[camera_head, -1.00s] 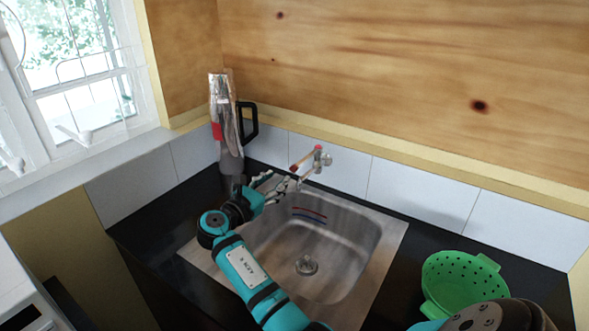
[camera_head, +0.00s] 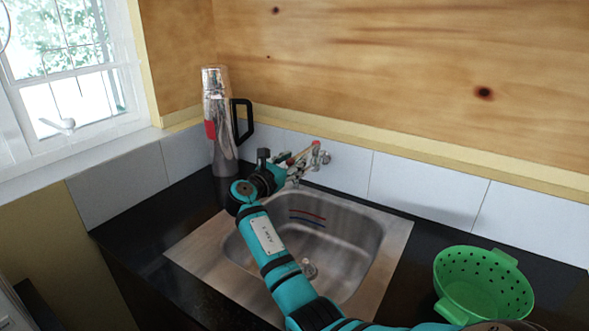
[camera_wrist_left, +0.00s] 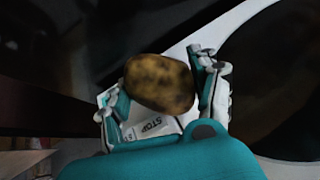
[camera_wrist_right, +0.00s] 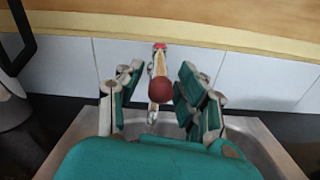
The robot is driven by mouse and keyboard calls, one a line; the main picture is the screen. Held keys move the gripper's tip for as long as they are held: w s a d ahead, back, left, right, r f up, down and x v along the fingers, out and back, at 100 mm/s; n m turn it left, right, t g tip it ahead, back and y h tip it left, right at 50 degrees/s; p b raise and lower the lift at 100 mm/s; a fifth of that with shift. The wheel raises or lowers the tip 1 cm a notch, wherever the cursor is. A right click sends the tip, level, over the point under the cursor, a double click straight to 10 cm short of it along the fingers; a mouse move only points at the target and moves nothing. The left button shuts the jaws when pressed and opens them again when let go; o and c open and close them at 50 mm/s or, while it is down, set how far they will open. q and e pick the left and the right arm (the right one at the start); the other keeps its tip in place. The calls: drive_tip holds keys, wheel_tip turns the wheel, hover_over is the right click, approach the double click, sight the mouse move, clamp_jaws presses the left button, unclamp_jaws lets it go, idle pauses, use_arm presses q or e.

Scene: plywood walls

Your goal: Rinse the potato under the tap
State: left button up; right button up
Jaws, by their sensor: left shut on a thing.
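The tap (camera_head: 318,157) sticks out from the tiled wall above the metal sink (camera_head: 385,250). My right gripper (camera_head: 287,168) is at the tap. In the right wrist view, its fingers (camera_wrist_right: 160,88) are apart on either side of the tap's lever, whose round reddish-brown end (camera_wrist_right: 163,89) shows between them. I cannot tell whether they touch it. No water shows. The brown, dark-spotted potato (camera_wrist_left: 160,83) is between the fingers of my left gripper (camera_wrist_left: 163,90) in the left wrist view, shut on it. The head view does not show the potato or left gripper.
A green colander (camera_head: 480,285) stands on the black counter right of the sink. A silver flask (camera_head: 222,135) with a black handle stands at the back left corner, close to my right gripper. The window and walls bound the left and back.

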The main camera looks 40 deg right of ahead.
drive_tip(key=shift+w+d, duration=0.2)
drive_tip(key=shift+d, duration=0.35)
clamp_jaws()
